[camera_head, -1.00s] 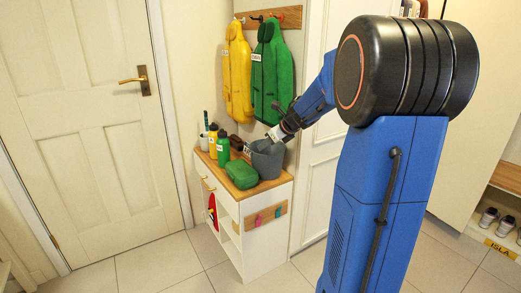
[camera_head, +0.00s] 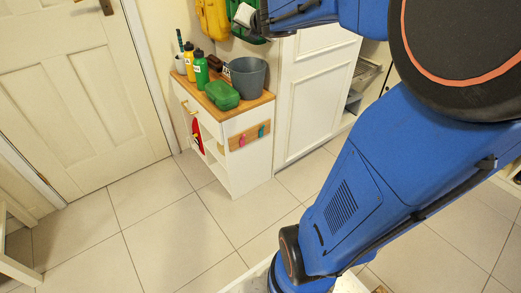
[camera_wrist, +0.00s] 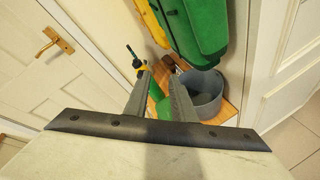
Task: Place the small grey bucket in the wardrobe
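The small grey bucket (camera_head: 248,76) stands upright on the wooden top of a low white cabinet, at its right back corner. It also shows in the wrist view (camera_wrist: 207,100), to the right of my fingers. My gripper (camera_wrist: 160,72) is open, with a gap between its two fingers and nothing held.
A green box (camera_head: 222,95), a green bottle (camera_head: 201,70), a yellow bottle (camera_head: 190,62) and a cup share the cabinet top (camera_head: 255,101). Yellow and green coats hang above. A white door (camera_head: 75,95) is at left. The tiled floor in front is clear.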

